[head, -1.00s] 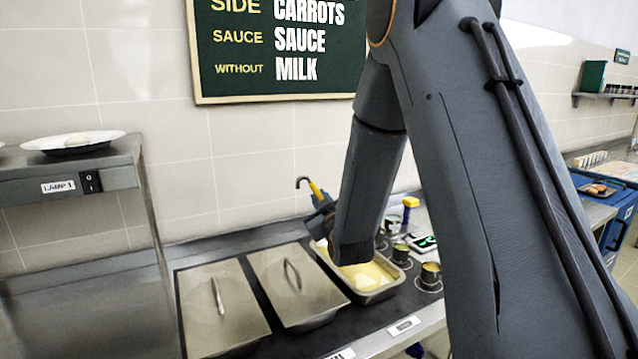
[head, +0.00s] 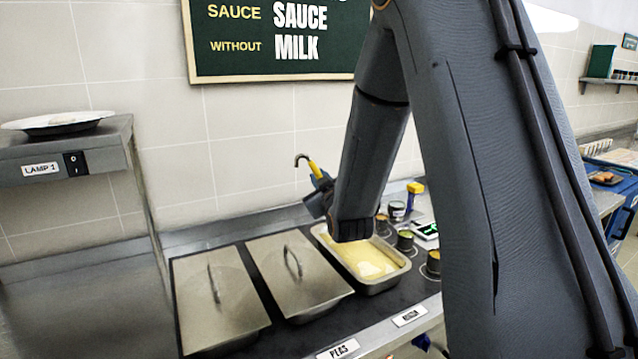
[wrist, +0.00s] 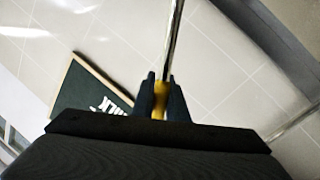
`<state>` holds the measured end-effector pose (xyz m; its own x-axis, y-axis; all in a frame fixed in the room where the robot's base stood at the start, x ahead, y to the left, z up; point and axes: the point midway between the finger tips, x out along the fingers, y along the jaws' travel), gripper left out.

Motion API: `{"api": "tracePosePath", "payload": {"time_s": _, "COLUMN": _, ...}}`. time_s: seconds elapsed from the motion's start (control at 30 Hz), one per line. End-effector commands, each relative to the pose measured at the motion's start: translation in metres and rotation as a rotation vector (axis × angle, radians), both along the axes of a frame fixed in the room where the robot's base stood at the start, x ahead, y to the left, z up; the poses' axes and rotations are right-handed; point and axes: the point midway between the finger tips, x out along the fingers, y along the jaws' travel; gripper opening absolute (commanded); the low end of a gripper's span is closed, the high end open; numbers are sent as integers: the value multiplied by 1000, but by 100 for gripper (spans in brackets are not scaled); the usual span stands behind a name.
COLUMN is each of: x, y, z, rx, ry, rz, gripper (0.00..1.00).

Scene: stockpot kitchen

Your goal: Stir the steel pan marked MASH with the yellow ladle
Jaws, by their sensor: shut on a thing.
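The open steel pan (head: 398,277) with pale yellow mash (head: 362,258) stands right of two lidded pans in the head view. The label in front of it is too small to read surely. The yellow ladle (head: 315,170) shows its yellow grip and dark hooked end above my gripper (head: 322,197). In the wrist view my gripper (wrist: 161,95) is shut on the ladle's yellow handle (wrist: 160,92), with the steel shaft running up out of the picture. The ladle's bowl is hidden behind my arm in the head view, so I cannot tell whether it touches the mash.
Two lidded pans (head: 216,298) (head: 298,278) stand to the left, one with a PEAS label (head: 338,350) before it. Small pots (head: 405,240), a yellow-topped jar (head: 415,190) and a scale (head: 427,230) stand to the right. A LAMP 1 shelf (head: 100,160) holds a plate (head: 58,122).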

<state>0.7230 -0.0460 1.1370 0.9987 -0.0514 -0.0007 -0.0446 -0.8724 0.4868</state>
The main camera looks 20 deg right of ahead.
Motion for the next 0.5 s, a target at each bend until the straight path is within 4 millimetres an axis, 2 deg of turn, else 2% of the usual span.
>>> {"api": "tracePosePath", "payload": {"time_s": 0.27, "x": 0, "y": 0, "z": -13, "rx": 0, "ry": 0, "rz": 1, "gripper": 0}}
{"api": "tracePosePath", "payload": {"time_s": 0.5, "x": 1, "y": 0, "z": -35, "rx": 0, "ry": 0, "rz": 1, "gripper": 0}}
